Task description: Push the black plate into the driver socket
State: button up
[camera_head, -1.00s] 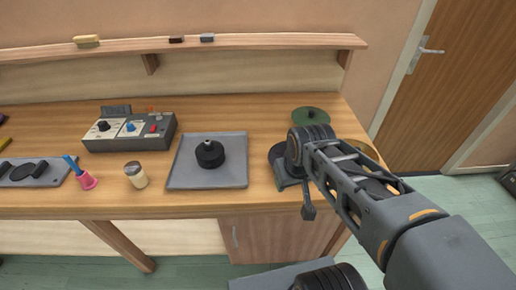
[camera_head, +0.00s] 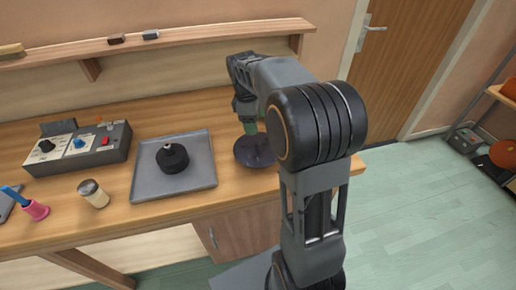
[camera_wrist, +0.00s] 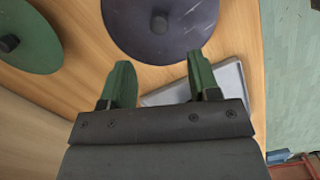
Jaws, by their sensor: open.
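The black plate (camera_head: 252,152), a dark disc, lies on the bench right of the grey tray, partly hidden by my arm. In the wrist view the black plate (camera_wrist: 185,30) is at the top, with a small dark knob at its centre. My gripper (camera_wrist: 158,68) is open and empty, its green fingers at the plate's near edge in that view; I cannot tell the height gap. In the head view my gripper (camera_head: 249,124) is just above the plate. The driver, a black cylinder (camera_head: 172,159) with a small pale top, stands on the tray; its socket is too small to make out.
The grey tray (camera_head: 145,184) lies left of the plate. A green disc (camera_wrist: 28,45) with a dark knob is beside the black plate. A control box (camera_head: 75,148), a small jar (camera_head: 93,194) and a pink-based holder (camera_head: 36,210) stand further left. A shelf (camera_head: 200,39) runs above.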

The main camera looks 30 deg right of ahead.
aim_at(258, 142)
jog(key=shift+s+d+f, duration=0.15)
jog(key=shift+d+f, duration=0.05)
jog(key=shift+f, duration=1.15)
jog(key=shift+s+d+f, duration=0.1)
jog(key=shift+d+f, duration=0.1)
jog(key=shift+f, duration=1.1)
jog(key=shift+s+d+f, duration=0.15)
jog(key=shift+d+f, duration=0.05)
jog(key=shift+f, duration=1.15)
grip_shut()
